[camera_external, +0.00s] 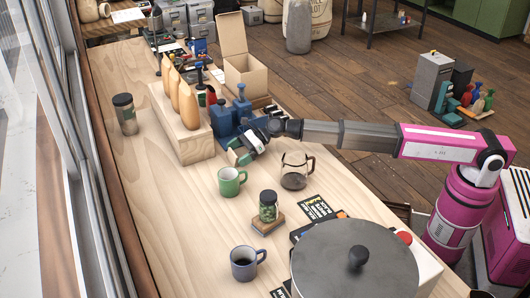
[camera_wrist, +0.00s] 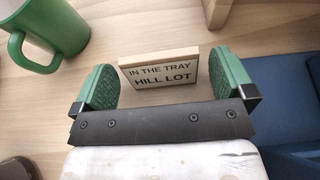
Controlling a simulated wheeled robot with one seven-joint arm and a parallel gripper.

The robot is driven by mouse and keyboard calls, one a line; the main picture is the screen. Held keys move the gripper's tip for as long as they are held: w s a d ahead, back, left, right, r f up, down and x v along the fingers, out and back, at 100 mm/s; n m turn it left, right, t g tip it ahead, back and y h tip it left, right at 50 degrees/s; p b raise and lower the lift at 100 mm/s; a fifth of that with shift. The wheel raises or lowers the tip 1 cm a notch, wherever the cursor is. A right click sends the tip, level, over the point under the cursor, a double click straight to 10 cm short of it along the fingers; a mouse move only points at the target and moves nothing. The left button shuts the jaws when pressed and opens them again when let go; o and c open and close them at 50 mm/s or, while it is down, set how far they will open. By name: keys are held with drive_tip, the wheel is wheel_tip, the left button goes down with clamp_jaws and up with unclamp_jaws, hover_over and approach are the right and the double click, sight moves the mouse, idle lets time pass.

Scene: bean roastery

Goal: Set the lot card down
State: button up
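The lot card (camera_wrist: 160,70) is a small pale sign reading "IN THE TRAY HILL LOT", seen in the wrist view between my green fingertips. It stands slightly tilted in that picture over the pale wooden table. In the external view my gripper (camera_external: 241,153) is low over the table, beside the blue machine and behind the green mug (camera_external: 229,181). The card is hidden there.
A glass carafe (camera_external: 294,172) stands right of my gripper. The table's left side (camera_external: 165,210) is clear.

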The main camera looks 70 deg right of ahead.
drive_tip(key=shift+r, duration=0.15)
drive_tip(key=v, duration=1.1)
drive_tip(key=shift+s+d+r, duration=0.1)
drive_tip(key=shift+s+d, duration=0.05)
drive_tip(key=shift+s, duration=0.05)
drive_tip(key=shift+s+d+r, duration=0.1)
drive_tip(key=shift+d, duration=0.05)
